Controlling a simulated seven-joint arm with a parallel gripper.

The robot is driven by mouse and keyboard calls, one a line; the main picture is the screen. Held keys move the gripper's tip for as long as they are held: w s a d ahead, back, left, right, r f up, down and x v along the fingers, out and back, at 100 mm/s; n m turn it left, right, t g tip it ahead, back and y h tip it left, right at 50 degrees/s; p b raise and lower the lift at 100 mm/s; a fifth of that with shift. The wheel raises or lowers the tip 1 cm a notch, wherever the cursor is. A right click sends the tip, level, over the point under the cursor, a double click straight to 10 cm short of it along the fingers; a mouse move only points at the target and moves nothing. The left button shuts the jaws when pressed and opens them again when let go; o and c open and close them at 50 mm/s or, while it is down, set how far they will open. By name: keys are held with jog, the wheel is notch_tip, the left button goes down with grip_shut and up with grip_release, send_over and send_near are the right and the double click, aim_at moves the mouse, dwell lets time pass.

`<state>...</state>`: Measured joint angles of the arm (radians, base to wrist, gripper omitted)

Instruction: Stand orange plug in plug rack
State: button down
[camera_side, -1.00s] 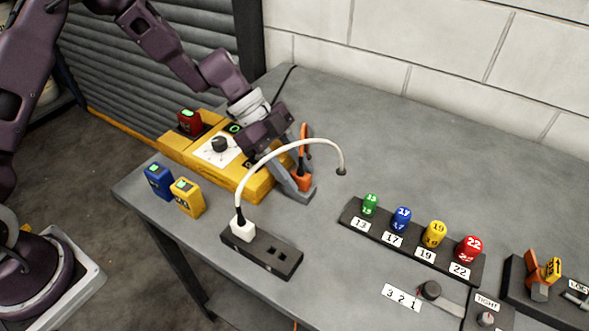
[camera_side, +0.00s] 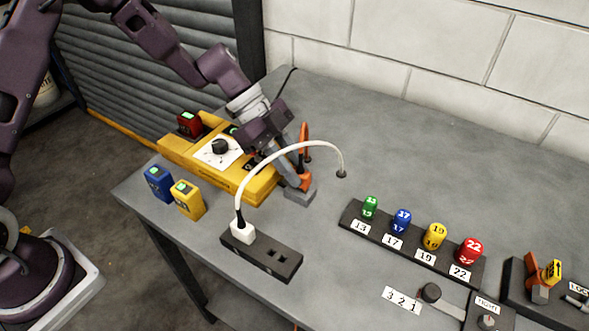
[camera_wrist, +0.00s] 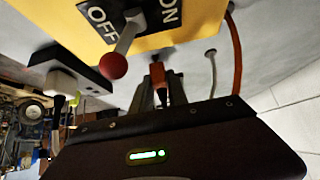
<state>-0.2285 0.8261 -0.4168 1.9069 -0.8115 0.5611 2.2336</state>
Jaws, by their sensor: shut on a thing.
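The orange plug (camera_side: 305,181) is between the fingers of my gripper (camera_side: 299,191), which is shut on it at the right end of the yellow box, low over the table. Its orange cable (camera_side: 304,140) rises behind. In the wrist view the plug (camera_wrist: 157,73) sits between the fingertips, with its cable (camera_wrist: 236,60) to the right. The plug rack (camera_side: 284,262) is a dark block nearer the table's front edge. A white plug (camera_side: 242,232) stands in its left end, and dark square openings show to the right of it. The plug's lower end is hidden by the fingers.
A white cable (camera_side: 290,149) arches from the white plug to the table, in front of my gripper. The yellow box (camera_side: 230,182) has a red-knobbed lever (camera_wrist: 113,66). Blue (camera_side: 158,182) and yellow (camera_side: 187,199) blocks stand left. A numbered peg rack (camera_side: 376,232) stands right.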

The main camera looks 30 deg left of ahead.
jog(key=shift+r, duration=1.75)
jog(key=s+d+r, duration=0.2)
jog(key=s, duration=0.6)
jog(key=s+d+r, duration=0.2)
jog(key=s+d, duration=0.1)
jog(key=s, duration=0.4)
jog(key=shift+a+f, duration=0.2)
jog(key=shift+f, duration=2.65)
jog(key=shift+f, duration=1.35)
jog(key=c, duration=1.2)
grip_release()
